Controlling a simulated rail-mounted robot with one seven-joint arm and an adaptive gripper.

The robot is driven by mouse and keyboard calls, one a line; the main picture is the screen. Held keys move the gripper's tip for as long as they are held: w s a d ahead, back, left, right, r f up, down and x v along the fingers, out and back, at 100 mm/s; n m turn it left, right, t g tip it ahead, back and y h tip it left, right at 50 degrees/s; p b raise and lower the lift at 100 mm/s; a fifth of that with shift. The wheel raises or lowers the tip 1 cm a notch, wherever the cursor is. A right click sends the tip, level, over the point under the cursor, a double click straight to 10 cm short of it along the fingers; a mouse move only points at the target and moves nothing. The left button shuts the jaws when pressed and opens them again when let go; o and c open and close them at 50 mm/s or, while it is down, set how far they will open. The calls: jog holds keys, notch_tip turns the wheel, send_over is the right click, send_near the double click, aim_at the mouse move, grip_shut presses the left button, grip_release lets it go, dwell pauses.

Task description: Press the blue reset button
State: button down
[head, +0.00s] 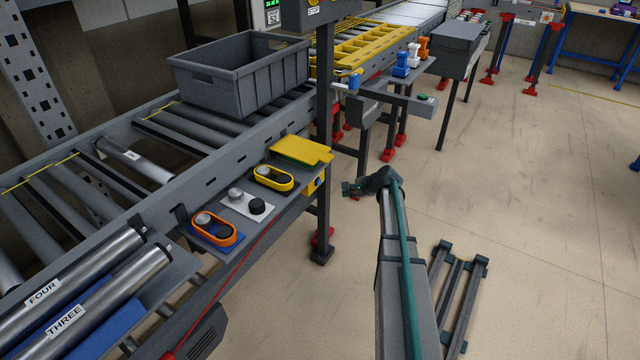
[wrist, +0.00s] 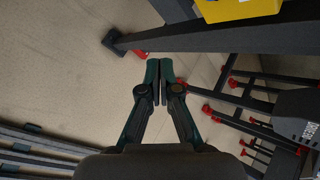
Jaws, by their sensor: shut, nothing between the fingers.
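A small blue cap-like part (head: 354,81) sits on a bracket beside the dark post in the head view; I cannot read any label on it, so I cannot tell whether it is the reset button. My gripper (head: 350,188) is below it, right of the post and over open floor, apart from the conveyor. In the wrist view my gripper (wrist: 159,68) has its two fingertips together with nothing between them. No blue button shows in the wrist view.
The dark post (head: 323,130) stands left of my gripper. A grey arm with a green button (head: 423,98) juts out above it. A grey bin (head: 240,75) sits on the rollers.

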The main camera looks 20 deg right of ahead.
jog(key=w+a, duration=0.5)
jog(key=w, duration=0.2)
jog(key=shift+p, duration=0.3)
jog(key=shift+a, duration=0.1)
dwell(1.3)
jog(key=shift+w+a, duration=0.2)
jog(key=shift+w, duration=0.15)
jog(key=shift+w+a+p, duration=0.25)
jog(key=shift+w+p, duration=0.1)
dwell(0.8)
jog(key=shift+s, duration=0.15)
jog(key=shift+s+d, duration=0.45)
jog(key=shift+s, duration=0.1)
jog(key=shift+s+d, duration=0.1)
dwell(0.4)
jog(key=shift+s+d, duration=0.7)
jog(key=shift+s, duration=0.3)
jog(key=shift+s+d, duration=0.7)
jog(key=shift+s, duration=0.25)
